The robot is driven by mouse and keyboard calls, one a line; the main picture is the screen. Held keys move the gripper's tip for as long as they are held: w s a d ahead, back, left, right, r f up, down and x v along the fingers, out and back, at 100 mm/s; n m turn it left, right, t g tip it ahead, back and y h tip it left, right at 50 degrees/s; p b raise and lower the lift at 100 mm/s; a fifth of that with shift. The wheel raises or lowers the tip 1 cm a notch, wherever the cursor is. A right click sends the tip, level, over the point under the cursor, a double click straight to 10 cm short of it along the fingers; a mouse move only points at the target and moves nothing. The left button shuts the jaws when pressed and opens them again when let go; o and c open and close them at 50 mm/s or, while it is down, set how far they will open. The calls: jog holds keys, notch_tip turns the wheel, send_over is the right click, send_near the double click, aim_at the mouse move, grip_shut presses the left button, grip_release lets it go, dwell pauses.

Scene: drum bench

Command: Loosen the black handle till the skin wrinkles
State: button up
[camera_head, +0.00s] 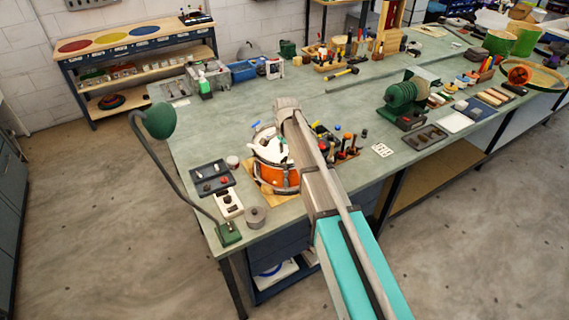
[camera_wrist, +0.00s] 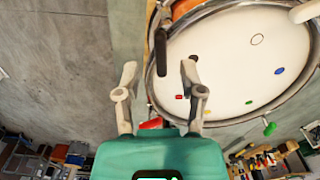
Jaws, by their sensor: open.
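The drum (camera_head: 268,178) has an orange shell and stands on the bench, partly hidden by my arm. In the wrist view its pale skin (camera_wrist: 225,75) fills the upper right and looks smooth, with small coloured spots on it. The black handle (camera_wrist: 161,52) stands at the left part of the metal rim. My gripper (camera_wrist: 160,72) is open, with one finger on each side of the handle's line in the picture; I see no contact. Its right finger overlaps the skin in the picture. In the head view the gripper end is hidden behind my arm.
A green lamp (camera_head: 160,120) and a dark tray (camera_head: 211,178) stand left of the drum. Several small tools (camera_head: 345,146) stand close on its right.

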aim_at(285, 158)
jog(key=shift+f+b, duration=1.35)
jog(key=shift+f, duration=0.25)
grip_shut()
jog(key=shift+a, duration=0.2)
jog(key=shift+d, duration=0.15)
